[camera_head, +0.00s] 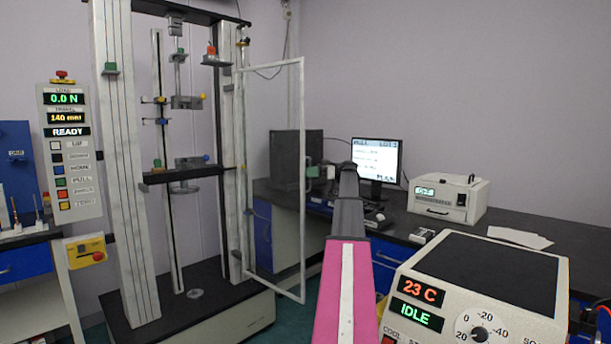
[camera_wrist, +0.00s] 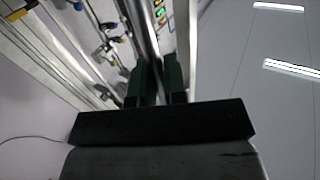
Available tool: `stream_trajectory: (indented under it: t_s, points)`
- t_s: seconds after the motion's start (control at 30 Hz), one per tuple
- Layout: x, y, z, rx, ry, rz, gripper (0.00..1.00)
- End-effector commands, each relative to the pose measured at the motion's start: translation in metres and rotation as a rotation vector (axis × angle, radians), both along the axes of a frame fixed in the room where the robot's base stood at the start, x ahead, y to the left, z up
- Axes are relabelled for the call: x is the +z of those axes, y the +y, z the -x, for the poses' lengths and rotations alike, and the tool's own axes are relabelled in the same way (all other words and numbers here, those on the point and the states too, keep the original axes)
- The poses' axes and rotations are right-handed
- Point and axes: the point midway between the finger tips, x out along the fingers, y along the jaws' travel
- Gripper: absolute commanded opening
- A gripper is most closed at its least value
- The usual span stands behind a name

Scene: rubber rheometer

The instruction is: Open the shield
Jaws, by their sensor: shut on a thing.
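The shield (camera_head: 303,100) is a clear panel in a pale metal frame on the right column of the tall test machine (camera_head: 115,170). In the head view it stands swung out to the right, at an angle to the machine's front, so the front is uncovered. My gripper (camera_head: 312,172) is at the shield's free outer edge, about mid-height. In the wrist view my gripper (camera_wrist: 158,82) has its dark green fingers closed around a grey upright bar (camera_wrist: 140,35), which looks like the shield's handle. The exact contact is partly hidden.
A dark box (camera_head: 290,158), a monitor (camera_head: 376,160) and a small white instrument (camera_head: 447,198) stand on the dark bench behind. A white unit reading 23 C (camera_head: 490,285) is at the front right. A control panel (camera_head: 68,150) is left of the machine.

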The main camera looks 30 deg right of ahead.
Motion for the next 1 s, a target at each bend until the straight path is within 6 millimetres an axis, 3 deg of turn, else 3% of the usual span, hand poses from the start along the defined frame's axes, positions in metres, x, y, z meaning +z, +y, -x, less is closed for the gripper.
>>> stream_trajectory:
  t_s: [0.43, 0.47, 0.5, 0.83, 1.0]
  points:
    - [0.000, -0.002, -0.003, 0.002, 0.005, -0.002, 0.00]
    - [0.000, -0.002, -0.003, 0.002, 0.005, -0.002, 0.22]
    - [0.000, -0.002, -0.003, 0.002, 0.004, -0.002, 0.35]
    - [0.002, -0.003, -0.002, 0.003, 0.001, 0.000, 0.36]
    - [0.019, -0.003, -0.003, 0.003, 0.000, 0.000, 0.36]
